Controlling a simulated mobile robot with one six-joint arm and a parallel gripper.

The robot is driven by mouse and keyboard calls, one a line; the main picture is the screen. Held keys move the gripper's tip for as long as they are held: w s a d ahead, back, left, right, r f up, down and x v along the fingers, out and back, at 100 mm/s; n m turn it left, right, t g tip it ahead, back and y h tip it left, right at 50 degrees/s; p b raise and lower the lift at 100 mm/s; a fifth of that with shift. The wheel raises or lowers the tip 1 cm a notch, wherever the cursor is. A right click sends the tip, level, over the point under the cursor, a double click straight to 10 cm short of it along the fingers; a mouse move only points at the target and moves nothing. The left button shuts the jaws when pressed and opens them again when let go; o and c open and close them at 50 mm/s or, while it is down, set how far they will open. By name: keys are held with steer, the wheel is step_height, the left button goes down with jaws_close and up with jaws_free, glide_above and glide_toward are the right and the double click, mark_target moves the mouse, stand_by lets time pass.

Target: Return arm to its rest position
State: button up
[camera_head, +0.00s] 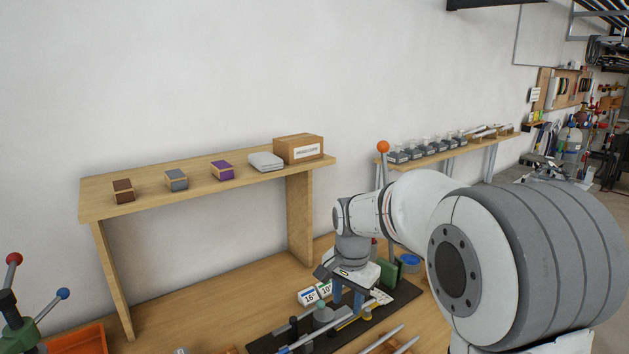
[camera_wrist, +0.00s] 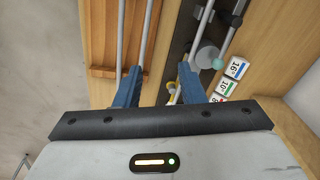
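My gripper (camera_wrist: 157,85) shows in the wrist view with its two blue fingers spread apart and nothing between them. It points down over the dark jig base (camera_wrist: 176,45) and the tubes beside it. In the head view my gripper (camera_head: 349,296) is above the dark jig base (camera_head: 405,291) on the bench, partly hidden by my own wrist. My arm reaches in from the right side of the head view.
A wooden shelf (camera_head: 200,194) holds small boxes and a cardboard box (camera_head: 298,149). Number blocks (camera_head: 309,297) lie beside the jig. Long tubes (camera_head: 384,338) lie near the front. A green lever tool (camera_head: 22,335) and orange bin (camera_head: 78,341) are at left.

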steer(key=s+d+r+n+t, duration=0.1)
steer(key=s+d+n, duration=0.2)
steer(key=s, duration=0.8)
steer(key=s+d+r+n+t, duration=0.1)
steer(key=s+d+n, duration=0.3)
steer(key=s, duration=0.8)
steer(key=shift+s+d+r+n, duration=0.15)
steer(key=shift+d+r+n, duration=0.2)
steer(key=shift+d, duration=0.15)
